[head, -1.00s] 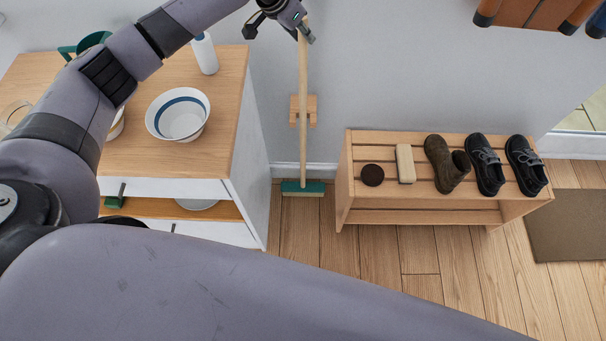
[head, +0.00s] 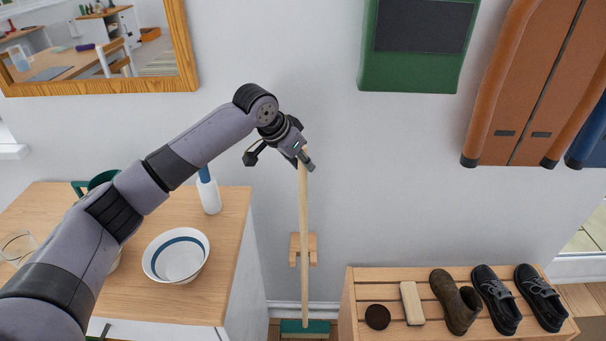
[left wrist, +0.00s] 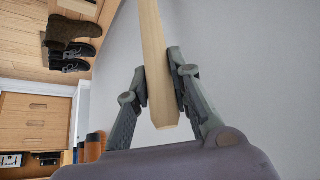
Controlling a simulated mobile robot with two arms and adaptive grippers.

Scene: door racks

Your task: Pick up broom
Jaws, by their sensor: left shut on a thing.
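The broom (head: 304,240) stands upright against the wall, with a pale wooden handle and a green head (head: 305,327) low at the floor, partly cut off by the picture edge. My left gripper (head: 303,163) is at the top of the handle. In the left wrist view the two fingers (left wrist: 160,90) are closed on both sides of the wooden handle (left wrist: 155,45), near its end. My right gripper is in neither view.
A wooden wall holder (head: 294,250) is behind the handle. A cabinet with a bowl (head: 176,257) and a bottle (head: 208,193) stands left. A slatted rack (head: 360,291) with shoes (head: 496,300) stands right. A mirror (head: 100,45) and a green box (head: 417,45) hang above.

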